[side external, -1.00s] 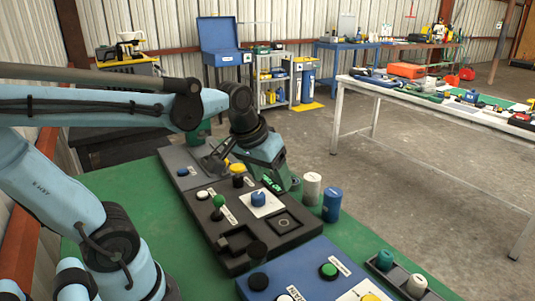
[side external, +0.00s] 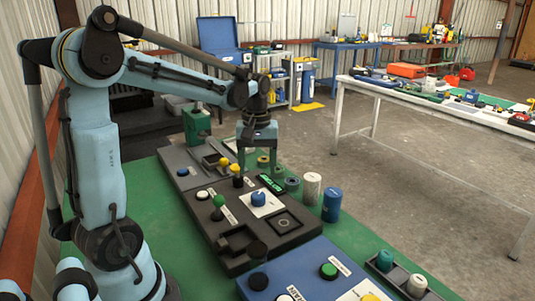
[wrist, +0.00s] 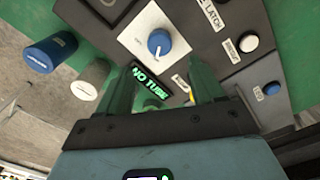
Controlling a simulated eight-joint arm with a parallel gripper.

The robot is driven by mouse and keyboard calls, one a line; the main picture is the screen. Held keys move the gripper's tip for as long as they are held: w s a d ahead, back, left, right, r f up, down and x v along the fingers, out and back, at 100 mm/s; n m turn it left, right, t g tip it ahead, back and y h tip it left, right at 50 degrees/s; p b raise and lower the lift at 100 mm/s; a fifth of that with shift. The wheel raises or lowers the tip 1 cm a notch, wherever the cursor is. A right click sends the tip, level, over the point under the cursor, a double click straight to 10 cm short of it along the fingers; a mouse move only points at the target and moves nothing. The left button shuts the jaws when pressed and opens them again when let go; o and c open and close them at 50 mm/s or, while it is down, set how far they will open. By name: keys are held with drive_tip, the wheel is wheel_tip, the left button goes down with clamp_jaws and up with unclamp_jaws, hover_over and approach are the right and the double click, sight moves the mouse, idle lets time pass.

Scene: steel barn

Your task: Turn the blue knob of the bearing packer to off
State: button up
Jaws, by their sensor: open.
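The blue knob (side external: 258,199) sits on a white square plate (side external: 270,207) on a dark grey panel (side external: 232,258). In the wrist view the blue knob (wrist: 159,42) shows near the top, with a small light mark on it whose setting I cannot read.
White (side external: 312,189) and blue (side external: 332,205) cylinders stand right of the panel. A blue panel (side external: 310,272) lies in front. Free green tabletop (side external: 130,210) shows at left.

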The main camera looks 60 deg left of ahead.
sight(258, 194)
wheel_tip(258, 194, down, 8)
drive_tip(key=shift+f, duration=0.1)
idle(0.4)
drive_tip(key=shift+c, duration=0.3)
drive_tip(key=c, duration=1)
